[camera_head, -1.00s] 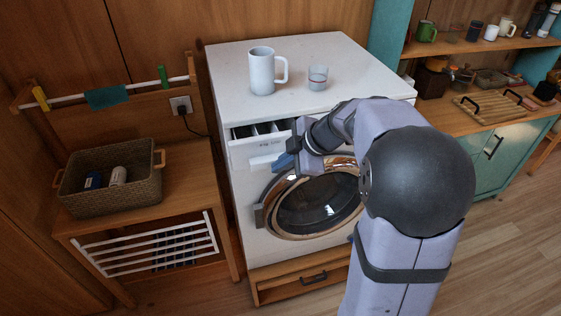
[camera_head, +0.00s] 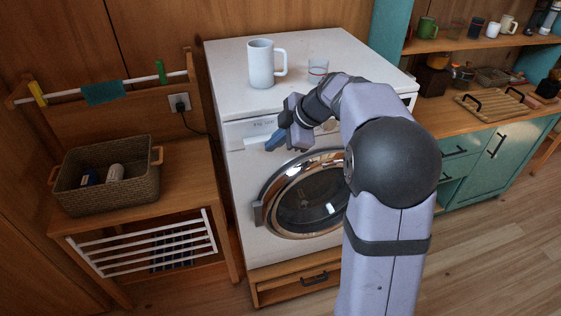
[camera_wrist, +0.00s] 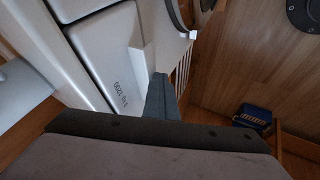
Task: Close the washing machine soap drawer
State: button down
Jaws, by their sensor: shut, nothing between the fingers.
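The washing machine (camera_head: 242,190) is white, with a round chrome-rimmed door (camera_head: 300,197). Its soap drawer (camera_head: 249,130) is at the upper left of the front. The drawer front looks level with the machine's face, and no open compartments show. My gripper (camera_head: 272,143) is shut and empty, with its blue fingertips at the drawer front, near the handle. In the wrist view the shut fingers (camera_wrist: 160,97) lie against or very near the drawer front (camera_wrist: 112,55); I cannot tell if they touch. My wrist hides the right end of the drawer.
A white mug (camera_head: 261,65) and a clear glass (camera_head: 318,70) stand on top of the machine. A wicker basket (camera_head: 130,180) sits on a wooden bench at left. A counter with shelves is at right.

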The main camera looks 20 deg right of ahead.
jog(key=shift+w+r, duration=0.2)
jog(key=shift+s+f+b, duration=0.15)
jog(key=shift+s+b, duration=0.05)
jog(key=shift+b, duration=0.25)
jog(key=s+d+r+b, duration=0.3)
jog(key=s+r+b, duration=0.2)
jog(key=s+r, duration=0.3)
jog(key=shift+s+d, duration=0.35)
jog(key=shift+d, duration=0.05)
